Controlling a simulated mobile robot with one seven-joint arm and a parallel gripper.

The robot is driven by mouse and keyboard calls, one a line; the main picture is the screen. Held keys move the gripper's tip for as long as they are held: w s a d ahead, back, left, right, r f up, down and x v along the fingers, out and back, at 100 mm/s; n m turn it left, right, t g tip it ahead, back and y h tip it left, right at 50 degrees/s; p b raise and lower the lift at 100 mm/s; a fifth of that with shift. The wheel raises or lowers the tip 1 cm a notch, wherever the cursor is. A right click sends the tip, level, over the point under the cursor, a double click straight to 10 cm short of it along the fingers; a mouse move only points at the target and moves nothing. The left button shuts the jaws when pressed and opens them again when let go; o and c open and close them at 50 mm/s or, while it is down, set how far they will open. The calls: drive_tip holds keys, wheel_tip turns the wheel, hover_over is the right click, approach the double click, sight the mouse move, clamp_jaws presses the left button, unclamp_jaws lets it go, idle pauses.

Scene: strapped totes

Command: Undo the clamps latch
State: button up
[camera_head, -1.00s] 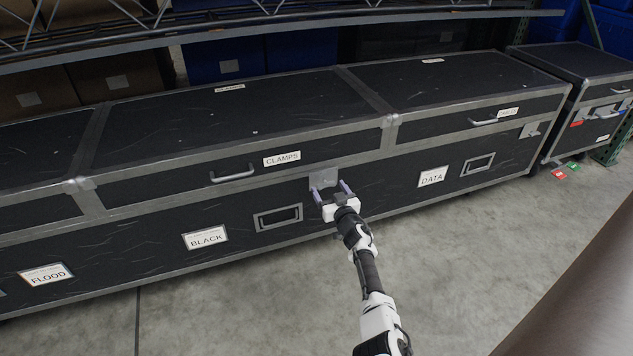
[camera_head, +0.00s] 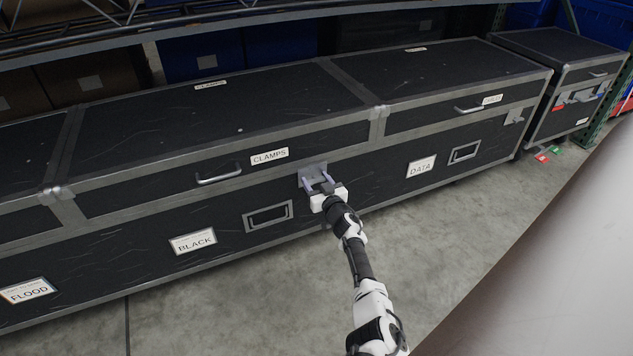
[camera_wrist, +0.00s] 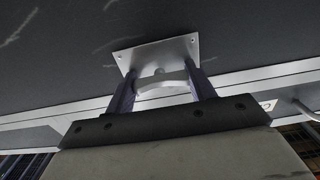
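The CLAMPS lid (camera_head: 230,165) on the long black case is down. The latch shows as a grey metal plate (camera_head: 313,169) on the case front, right of the CLAMPS label (camera_head: 269,157) and just under the lid seam. My gripper (camera_head: 318,186) is at this latch with its two fingers apart. In the wrist view, the fingers (camera_wrist: 161,84) stand on either side of the latch's curved pale handle (camera_wrist: 163,79), close in front of the plate (camera_wrist: 150,54). The handle spans nearly the whole gap. Whether the fingers press on it is not clear.
A recessed handle (camera_head: 268,215) and the BLACK label (camera_head: 193,241) are left of my gripper; the DATA label (camera_head: 421,167) is right. A wire shelf (camera_head: 250,18) overhangs the case's back. The concrete floor (camera_head: 250,300) in front is clear.

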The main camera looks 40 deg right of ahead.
drive_tip(key=shift+c, duration=0.7)
drive_tip(key=shift+n, duration=0.4)
drive_tip(key=n+p, duration=0.1)
drive_tip(key=n, duration=0.1)
drive_tip(key=shift+n, duration=0.4)
drive_tip(key=n, duration=0.5)
drive_tip(key=shift+p, duration=0.4)
drive_tip(key=n, duration=0.5)
drive_tip(key=shift+n, duration=0.4)
drive_tip(key=shift+n+b, duration=0.5)
drive_tip(key=shift+n, duration=1.3)
